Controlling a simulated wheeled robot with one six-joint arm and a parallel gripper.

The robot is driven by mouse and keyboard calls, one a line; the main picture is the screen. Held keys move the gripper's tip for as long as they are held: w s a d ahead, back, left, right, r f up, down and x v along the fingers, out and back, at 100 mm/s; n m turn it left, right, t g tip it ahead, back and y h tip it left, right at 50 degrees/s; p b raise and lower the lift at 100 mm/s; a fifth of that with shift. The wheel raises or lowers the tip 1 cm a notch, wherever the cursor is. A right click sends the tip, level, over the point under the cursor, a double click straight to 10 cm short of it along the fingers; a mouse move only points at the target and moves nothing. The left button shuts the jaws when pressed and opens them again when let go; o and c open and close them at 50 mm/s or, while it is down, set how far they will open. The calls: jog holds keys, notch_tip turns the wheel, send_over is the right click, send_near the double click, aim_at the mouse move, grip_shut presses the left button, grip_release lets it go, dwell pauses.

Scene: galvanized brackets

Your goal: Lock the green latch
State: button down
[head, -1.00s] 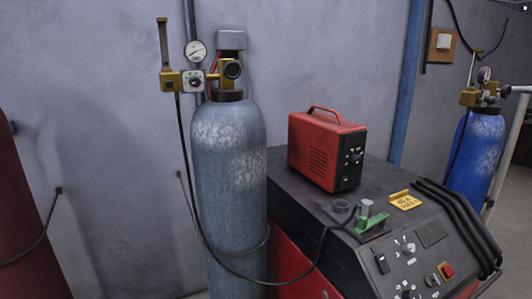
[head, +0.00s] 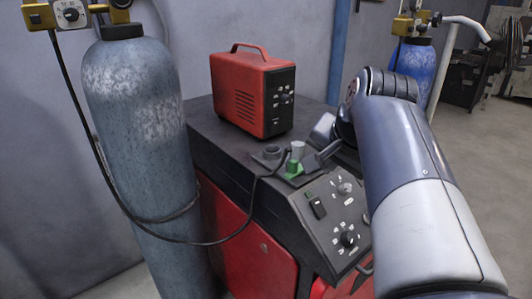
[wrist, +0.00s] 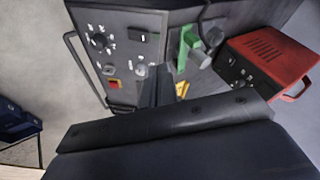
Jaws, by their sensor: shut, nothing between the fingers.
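The green latch (head: 293,169) sits on a small grey plate on top of the dark machine, beside an upright light grey cylinder (head: 298,150). In the wrist view the green latch (wrist: 187,44) shows upper right of centre, with the cylinder (wrist: 199,56) next to it. My gripper (head: 319,160) is shut and empty, its dark fingers just right of the latch in the head view. In the wrist view my gripper (wrist: 158,72) points toward the panel, left of and below the latch. Whether it touches the latch I cannot tell.
A red power unit (head: 252,95) stands behind the latch on the machine top. A black cable runs from near the latch to the grey gas cylinder (head: 135,110) at left. The control panel (head: 335,205) with knobs lies in front. A blue cylinder (head: 409,72) stands behind my arm.

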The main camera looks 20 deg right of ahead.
aim_at(294, 165)
jog(key=w+f, duration=0.2)
jog(key=w, duration=0.1)
jog(key=w+f+p, duration=0.1)
jog(key=w+f, duration=0.1)
jog(key=w, duration=0.1)
jog(key=w+f, duration=0.2)
jog(key=w, duration=0.2)
jog(key=shift+f, duration=0.3)
jog(key=shift+w+a, duration=0.15)
jog(key=shift+w, duration=0.05)
jog(key=shift+w+a+p, duration=0.35)
jog(key=shift+w+a, duration=0.25)
jog(key=shift+s+d, duration=0.1)
jog(key=shift+d, duration=0.05)
